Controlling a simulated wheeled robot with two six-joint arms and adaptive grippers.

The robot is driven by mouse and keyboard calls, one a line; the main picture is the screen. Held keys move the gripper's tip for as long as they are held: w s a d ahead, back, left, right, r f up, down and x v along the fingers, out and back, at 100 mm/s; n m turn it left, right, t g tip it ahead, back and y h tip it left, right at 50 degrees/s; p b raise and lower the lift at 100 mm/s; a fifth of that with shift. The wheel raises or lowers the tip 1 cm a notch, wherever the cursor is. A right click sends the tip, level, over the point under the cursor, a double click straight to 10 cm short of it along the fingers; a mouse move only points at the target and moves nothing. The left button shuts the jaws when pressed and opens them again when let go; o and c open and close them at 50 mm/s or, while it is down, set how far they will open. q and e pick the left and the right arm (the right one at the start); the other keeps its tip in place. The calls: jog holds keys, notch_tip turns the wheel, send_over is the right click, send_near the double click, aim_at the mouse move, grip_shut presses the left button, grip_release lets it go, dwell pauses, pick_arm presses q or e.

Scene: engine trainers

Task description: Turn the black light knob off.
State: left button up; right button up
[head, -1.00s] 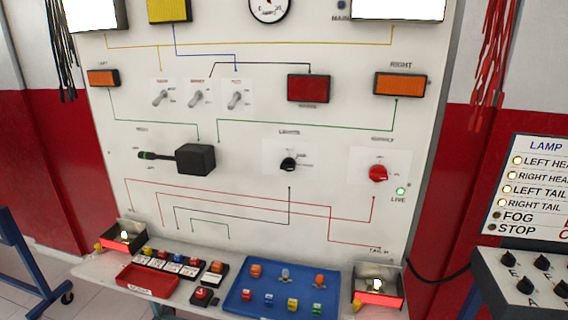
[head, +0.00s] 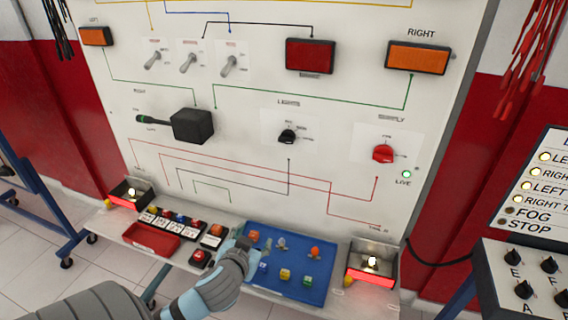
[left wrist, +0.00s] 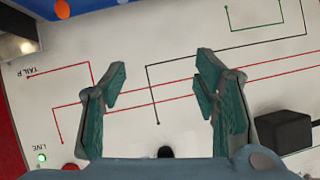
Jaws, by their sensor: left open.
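The black light knob (head: 287,136) sits on the white panel under the "LIGHTS" label, in the middle of the head view. In the left wrist view, which shows the panel upside down, the knob (left wrist: 165,152) is at the bottom centre, partly hidden by my gripper's body. My left gripper (head: 246,243) is low in front of the panel, below and left of the knob and apart from it. In the left wrist view its two fingers (left wrist: 159,88) are spread wide with nothing between them. My right gripper is not in view.
A red supply knob (head: 383,154) is right of the black knob, beside a lit green "LIVE" light (head: 406,174). A black box with a lever (head: 192,126) is to the left. A blue tray (head: 262,286) with small parts lies on the shelf. Both tail lamps glow.

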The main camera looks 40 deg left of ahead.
aim_at(285, 142)
pick_arm(q)
jog(key=w+r+n+t, duration=0.1)
jog(key=w+r+t, duration=0.2)
jog(key=r, duration=0.6)
jog(key=w+r+t, duration=0.2)
jog(key=r+t, duration=0.1)
jog(key=r, duration=0.6)
jog(key=p+x, duration=0.1)
jog(key=x, duration=1.3)
jog(key=shift+w+d+r, duration=0.1)
jog(key=shift+d+r, duration=0.05)
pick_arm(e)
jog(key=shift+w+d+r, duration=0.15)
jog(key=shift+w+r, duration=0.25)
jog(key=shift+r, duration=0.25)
pick_arm(q)
jog(key=shift+c, duration=0.5)
jog(key=c, duration=1.1)
